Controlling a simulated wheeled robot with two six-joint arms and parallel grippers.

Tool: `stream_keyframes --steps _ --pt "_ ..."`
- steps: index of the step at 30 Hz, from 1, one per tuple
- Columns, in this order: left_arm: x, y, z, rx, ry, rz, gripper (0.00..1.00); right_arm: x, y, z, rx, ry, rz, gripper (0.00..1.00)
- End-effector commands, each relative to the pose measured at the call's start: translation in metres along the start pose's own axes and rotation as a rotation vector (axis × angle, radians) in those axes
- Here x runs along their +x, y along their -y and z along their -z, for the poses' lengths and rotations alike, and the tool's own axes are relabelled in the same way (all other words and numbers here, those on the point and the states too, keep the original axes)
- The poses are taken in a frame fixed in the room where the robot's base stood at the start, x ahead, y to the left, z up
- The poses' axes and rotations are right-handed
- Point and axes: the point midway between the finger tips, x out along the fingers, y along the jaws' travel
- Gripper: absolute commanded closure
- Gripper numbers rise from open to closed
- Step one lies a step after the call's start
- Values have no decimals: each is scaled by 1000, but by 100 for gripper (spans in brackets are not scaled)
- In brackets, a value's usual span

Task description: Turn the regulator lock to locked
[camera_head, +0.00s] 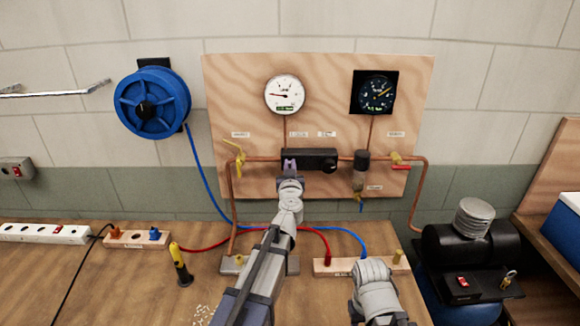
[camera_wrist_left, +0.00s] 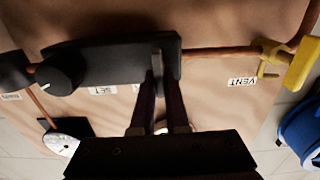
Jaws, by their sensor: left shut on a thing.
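The regulator (camera_head: 312,155) is a black block on the copper pipe in the middle of the plywood panel. Its round black knob (camera_head: 329,167) is at the right end; the knob also shows in the left wrist view (camera_wrist_left: 60,74). My left gripper (camera_head: 289,166) is at the block's left end, its jaws shut on a small dark lever, the lock (camera_wrist_left: 157,64). The lever stands between the fingertips in the left wrist view, roughly square to the block's length. Its locked or unlocked marking cannot be read. My right arm shows at the lower right; its gripper is not visible.
A yellow vent valve (camera_head: 239,157) is left of the regulator and a red-handled valve (camera_head: 400,165) is right. Two gauges (camera_head: 285,94) (camera_head: 375,92) are above.

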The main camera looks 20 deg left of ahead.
Motion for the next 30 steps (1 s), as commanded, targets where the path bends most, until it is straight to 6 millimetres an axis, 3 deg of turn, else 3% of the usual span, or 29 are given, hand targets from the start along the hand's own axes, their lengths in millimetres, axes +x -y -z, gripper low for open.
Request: stream_keyframes --steps 8,30 --pt "-1 2 -1 -144 0 0 100 1 0 0 0 0 0 50" --pt "-1 10 -6 -840 0 0 100 6 0 0 0 0 0 50"
